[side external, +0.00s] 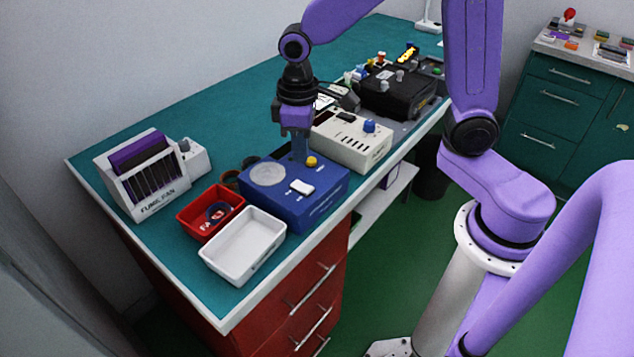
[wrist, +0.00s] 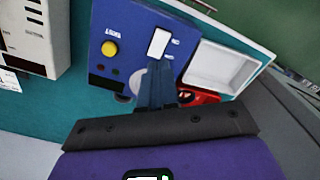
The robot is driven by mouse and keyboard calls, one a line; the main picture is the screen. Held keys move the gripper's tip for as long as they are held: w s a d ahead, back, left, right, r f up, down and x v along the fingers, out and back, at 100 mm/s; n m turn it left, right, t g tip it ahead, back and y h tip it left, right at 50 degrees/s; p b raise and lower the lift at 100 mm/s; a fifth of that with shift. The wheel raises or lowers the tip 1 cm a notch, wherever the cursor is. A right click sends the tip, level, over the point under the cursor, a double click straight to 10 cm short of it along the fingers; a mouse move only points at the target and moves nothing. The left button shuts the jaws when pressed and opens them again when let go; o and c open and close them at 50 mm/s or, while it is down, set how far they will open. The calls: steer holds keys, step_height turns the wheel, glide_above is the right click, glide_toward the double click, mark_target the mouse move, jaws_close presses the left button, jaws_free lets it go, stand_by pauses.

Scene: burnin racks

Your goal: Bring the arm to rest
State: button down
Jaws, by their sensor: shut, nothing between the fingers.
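My gripper (side external: 300,150) points down over the blue box (side external: 325,201) on the bench. Its fingers are shut together and hold nothing. In the wrist view the fingertips (wrist: 160,68) lie in front of the blue box's face, close to its white switch (wrist: 159,43). The yellow knob (wrist: 109,48) is to the left of the switch. I cannot tell whether the fingertips touch the box. In the side view the white switch (side external: 301,187) and a round grey disc (side external: 268,174) show on its top.
A white tray (side external: 246,262) and a red bin (side external: 190,233) with small items stand left of the blue box. A fume fan rack (side external: 160,200) is further left. A beige instrument (side external: 352,150) and a black case (side external: 400,92) stand to the right. The bench's teal back-left area is clear.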

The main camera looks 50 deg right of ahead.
steer(key=s+d+r+n, duration=0.1)
steer(key=s+d+n, duration=0.1)
steer(key=s, duration=0.8)
steer(key=s+d+r+n, duration=0.1)
steer(key=s+d+n, duration=0.2)
steer(key=s, duration=0.8)
steer(key=shift+r+n, duration=0.35)
steer(key=shift+n, duration=0.15)
steer(key=shift+d, duration=0.1)
